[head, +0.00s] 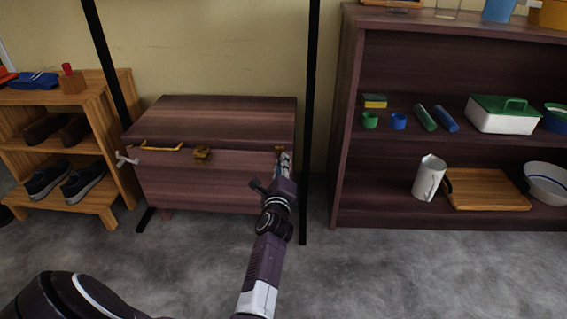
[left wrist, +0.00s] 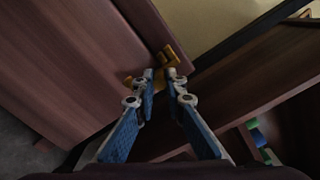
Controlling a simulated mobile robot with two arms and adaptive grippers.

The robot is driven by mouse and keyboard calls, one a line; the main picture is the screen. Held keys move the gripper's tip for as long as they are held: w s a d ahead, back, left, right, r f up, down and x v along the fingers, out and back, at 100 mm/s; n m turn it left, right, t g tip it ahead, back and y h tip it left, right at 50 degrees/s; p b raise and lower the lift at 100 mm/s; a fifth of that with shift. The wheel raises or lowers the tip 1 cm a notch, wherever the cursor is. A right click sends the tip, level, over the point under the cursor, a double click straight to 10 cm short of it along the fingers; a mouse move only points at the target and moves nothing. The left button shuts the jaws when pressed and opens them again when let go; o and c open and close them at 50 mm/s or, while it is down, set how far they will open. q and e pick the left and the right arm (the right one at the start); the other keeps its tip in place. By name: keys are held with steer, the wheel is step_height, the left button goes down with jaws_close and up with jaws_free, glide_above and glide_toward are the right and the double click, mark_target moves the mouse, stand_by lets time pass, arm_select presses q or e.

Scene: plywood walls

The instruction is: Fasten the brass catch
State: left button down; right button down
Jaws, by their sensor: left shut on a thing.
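A dark reddish wooden chest (head: 200,185) stands against the wall with its lid (head: 215,118) down. A brass catch (head: 202,153) sits at the middle of its front edge. A second brass catch (head: 279,149) shows at the right end, beside my left gripper (head: 285,162). In the left wrist view, my left gripper (left wrist: 162,75) has its fingertips close together on this right-hand brass catch (left wrist: 170,54). The fingers partly hide the catch, so its exact position is unclear. My right gripper is not in view.
A yellow bar (head: 161,147) lies along the chest's front left edge. Black posts (head: 313,120) rise on both sides of the chest. A shoe rack (head: 75,205) stands left, and a dark shelf unit (head: 347,130) with kitchenware stands right. The grey floor in front is clear.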

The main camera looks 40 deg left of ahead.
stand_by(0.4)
arm_select(q)
steer(key=c, duration=2)
jaws_free()
steer(key=shift+s+a, duration=0.1)
steer(key=shift+o, duration=0.2)
steer(key=shift+r, duration=0.1)
step_height(320, 180, up, 10)
steer(key=shift+f, duration=0.1)
